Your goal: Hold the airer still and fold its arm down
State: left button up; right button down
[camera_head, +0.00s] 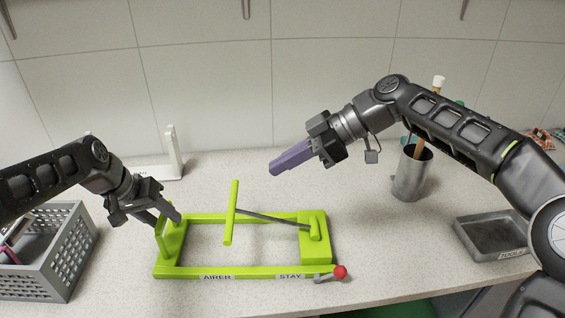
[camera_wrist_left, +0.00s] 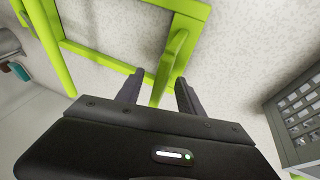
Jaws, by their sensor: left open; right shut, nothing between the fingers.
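The lime-green airer (camera_head: 240,272) lies on the speckled worktop, its front rail labelled AIRER and STAY. Its arm, a thin grey rod (camera_head: 272,219) with a green crossbar (camera_head: 231,212), rises leftward from the block at the right end, so it stands raised above the frame. A short lever with a red ball (camera_head: 340,272) is at the front right corner. My left gripper (camera_head: 170,216) is open at the airer's left end; in the left wrist view its fingers (camera_wrist_left: 160,85) straddle the green upright (camera_wrist_left: 174,58). My right gripper (camera_head: 275,171) is shut and empty, above and behind the airer.
A grey basket (camera_head: 55,272) stands at the left. A metal cup (camera_head: 412,178) holding tools and a dark tray (camera_head: 490,238) are at the right. A white stand (camera_head: 172,155) is at the back left. Worktop between airer and tray is clear.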

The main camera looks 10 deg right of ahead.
pick_arm(q)
jog(key=v, duration=1.1)
jog(key=shift+r, duration=0.35)
jog(key=shift+a, duration=0.15)
